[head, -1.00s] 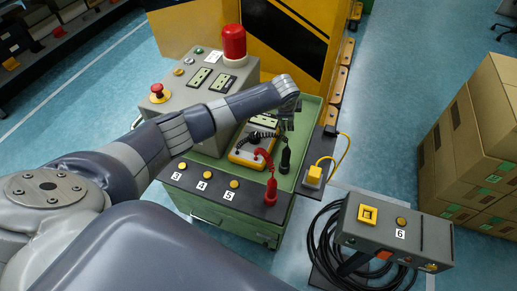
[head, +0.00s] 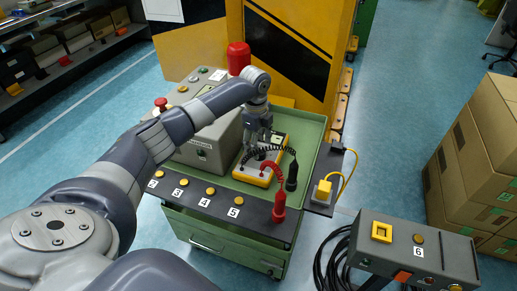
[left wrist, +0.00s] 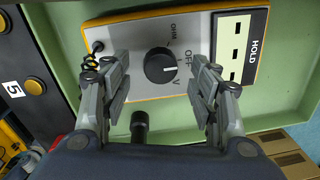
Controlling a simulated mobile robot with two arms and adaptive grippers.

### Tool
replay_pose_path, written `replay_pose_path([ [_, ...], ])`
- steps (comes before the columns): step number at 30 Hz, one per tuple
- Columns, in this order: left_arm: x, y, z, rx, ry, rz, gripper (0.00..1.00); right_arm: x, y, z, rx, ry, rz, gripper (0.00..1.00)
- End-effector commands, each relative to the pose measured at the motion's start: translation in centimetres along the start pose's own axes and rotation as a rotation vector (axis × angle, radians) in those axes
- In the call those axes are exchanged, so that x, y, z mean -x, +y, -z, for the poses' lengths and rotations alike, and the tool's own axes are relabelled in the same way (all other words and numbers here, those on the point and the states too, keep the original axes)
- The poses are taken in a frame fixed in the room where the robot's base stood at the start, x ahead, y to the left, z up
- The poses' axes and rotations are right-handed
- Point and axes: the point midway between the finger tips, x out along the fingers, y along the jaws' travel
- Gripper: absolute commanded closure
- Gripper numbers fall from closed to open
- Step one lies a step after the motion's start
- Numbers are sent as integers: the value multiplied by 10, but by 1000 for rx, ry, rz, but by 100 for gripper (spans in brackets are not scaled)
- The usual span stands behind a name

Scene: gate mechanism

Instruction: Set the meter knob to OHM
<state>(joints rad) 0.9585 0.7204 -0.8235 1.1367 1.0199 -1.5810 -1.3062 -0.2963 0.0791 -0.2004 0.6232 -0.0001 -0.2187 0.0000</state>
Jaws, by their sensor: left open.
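The yellow-edged meter (head: 281,141) lies on the green cart top, partly hidden by my left gripper (head: 257,138). In the left wrist view the meter's pale face (left wrist: 144,36) shows a round black knob (left wrist: 160,66). A small light mark shows on the knob's right side. My left gripper (left wrist: 162,72) is open, with one finger on each side of the knob and visible gaps between. Whether the fingertips are level with the knob is unclear. My right gripper is out of view.
A red probe (head: 279,205) and a black probe (head: 291,176) stand beside the meter with curled leads. A grey control box (head: 205,139) with a red beacon (head: 238,57) stands behind-left. Numbered buttons line the cart's front panel (head: 259,219).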

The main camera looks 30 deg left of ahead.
Motion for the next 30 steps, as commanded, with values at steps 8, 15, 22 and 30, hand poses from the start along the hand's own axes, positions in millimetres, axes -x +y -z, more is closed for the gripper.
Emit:
replay_pose_path([
  [8,-29,0,0,0,-1,-1,45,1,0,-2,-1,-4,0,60],
  [15,-31,0,0,-1,-1,0,45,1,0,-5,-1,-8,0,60],
  [22,-31,0,0,0,-1,0,83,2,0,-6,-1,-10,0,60],
  [30,-30,0,0,6,-1,-1,89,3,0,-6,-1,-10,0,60],
])
